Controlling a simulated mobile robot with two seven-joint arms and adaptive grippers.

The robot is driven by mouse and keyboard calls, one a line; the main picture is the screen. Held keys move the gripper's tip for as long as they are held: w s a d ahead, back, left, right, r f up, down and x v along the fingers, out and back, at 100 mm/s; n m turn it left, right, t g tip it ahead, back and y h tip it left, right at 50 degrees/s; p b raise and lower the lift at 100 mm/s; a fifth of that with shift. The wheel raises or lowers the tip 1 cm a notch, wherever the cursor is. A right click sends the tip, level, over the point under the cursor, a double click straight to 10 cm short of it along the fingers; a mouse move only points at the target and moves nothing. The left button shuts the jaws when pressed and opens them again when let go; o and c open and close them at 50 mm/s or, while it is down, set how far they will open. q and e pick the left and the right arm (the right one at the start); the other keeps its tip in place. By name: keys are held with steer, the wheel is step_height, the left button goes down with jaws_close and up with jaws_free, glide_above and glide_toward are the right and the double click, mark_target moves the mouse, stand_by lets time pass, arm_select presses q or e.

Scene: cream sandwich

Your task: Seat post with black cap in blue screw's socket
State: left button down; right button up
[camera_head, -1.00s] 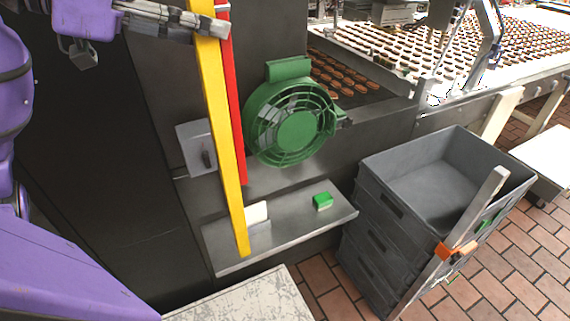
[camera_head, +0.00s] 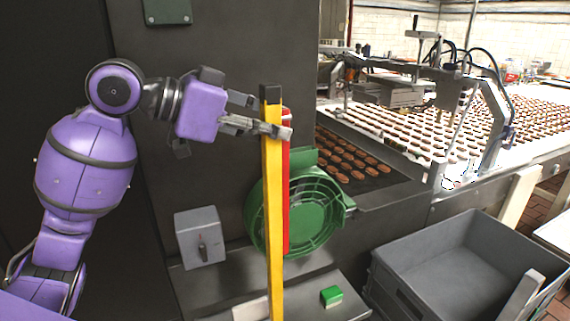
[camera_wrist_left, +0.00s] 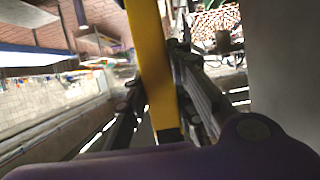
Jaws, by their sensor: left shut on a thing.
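A long yellow post (camera_head: 273,220) with a black cap (camera_head: 271,93) on its top end stands nearly upright in the head view. My left gripper (camera_head: 268,118) is shut on it just below the cap. The yellow post also shows between the fingers in the left wrist view (camera_wrist_left: 150,55). The post's lower end is cut off by the bottom edge of the head view. A shorter red post (camera_head: 287,210) is just behind it, partly hidden. I see no blue screw and no socket. My right gripper is not in view.
A round green fan (camera_head: 315,215) is behind the posts on the dark machine. A grey switch box (camera_head: 200,236) is at left. A green block (camera_head: 331,296) lies on the metal shelf (camera_head: 300,302). Grey crates (camera_head: 400,262) stand at right, beside a conveyor of biscuits.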

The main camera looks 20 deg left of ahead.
mark_target(285, 161)
arm_select(q)
steer(key=w+f, duration=0.2)
steer(key=f, duration=0.1)
steer(key=w+f, duration=0.1)
steer(key=shift+w+d+f, duration=0.35)
steer(key=shift+w+f, duration=0.05)
steer(key=shift+f, duration=1.6)
steer(key=shift+w+f, duration=0.1)
steer(key=c, duration=1.5)
jaws_free()
steer(key=shift+f, duration=0.1)
